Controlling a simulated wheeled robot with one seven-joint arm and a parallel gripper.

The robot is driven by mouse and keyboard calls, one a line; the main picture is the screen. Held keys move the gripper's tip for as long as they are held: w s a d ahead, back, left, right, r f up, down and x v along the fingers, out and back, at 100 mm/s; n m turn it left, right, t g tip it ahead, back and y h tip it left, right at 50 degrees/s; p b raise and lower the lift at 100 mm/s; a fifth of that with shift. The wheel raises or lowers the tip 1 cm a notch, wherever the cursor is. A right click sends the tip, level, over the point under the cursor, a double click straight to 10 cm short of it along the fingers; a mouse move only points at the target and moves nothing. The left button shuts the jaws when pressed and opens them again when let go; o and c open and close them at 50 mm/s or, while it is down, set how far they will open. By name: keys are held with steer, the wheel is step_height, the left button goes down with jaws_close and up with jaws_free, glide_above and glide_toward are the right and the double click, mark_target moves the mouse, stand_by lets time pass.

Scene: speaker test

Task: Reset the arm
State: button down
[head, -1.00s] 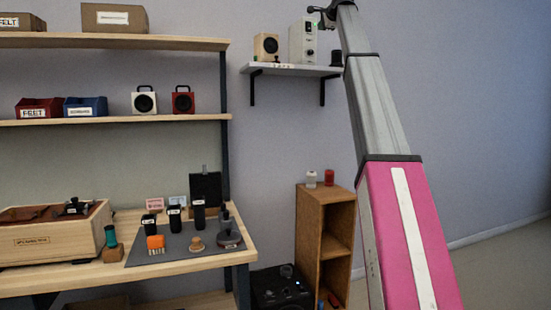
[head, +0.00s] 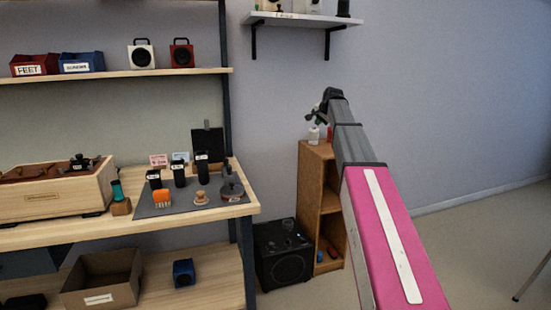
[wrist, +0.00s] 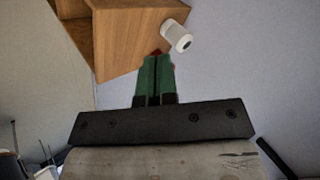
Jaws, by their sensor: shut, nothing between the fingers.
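My arm (head: 385,235), with a pink lower link and a grey upper part, reaches up from the bottom right of the head view. In the wrist view, the two green fingers of my gripper (wrist: 156,58) are together with nothing held. They point toward the cabinet (wrist: 135,35) and a white bottle (wrist: 177,36). A bit of red shows behind the fingertips. I cannot tell how far the fingers are from the bottle.
The workbench (head: 180,222) at the left bears a dark mat (head: 180,208) with several small parts and a wooden box (head: 55,195). A wall shelf (head: 300,20) is above. A black speaker (head: 283,255) stands beside the cabinet. The right side is mostly open.

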steer(key=s+f+n+g, duration=0.1)
steer(key=s+f, duration=0.5)
steer(key=f, duration=0.4)
steer(key=s+f+n+g, duration=0.1)
steer(key=s+f, duration=0.4)
steer(key=f, duration=0.4)
steer(key=s+f+n+g+h, duration=0.1)
steer(key=s+f+n+g, duration=0.2)
steer(key=s+f, duration=1.1)
steer(key=s+a+f+n+g+h, duration=0.1)
steer(key=s+f+n+g, duration=0.2)
steer(key=s+f, duration=1.1)
steer(key=s, duration=0.6)
steer(key=shift+s+a, duration=0.25)
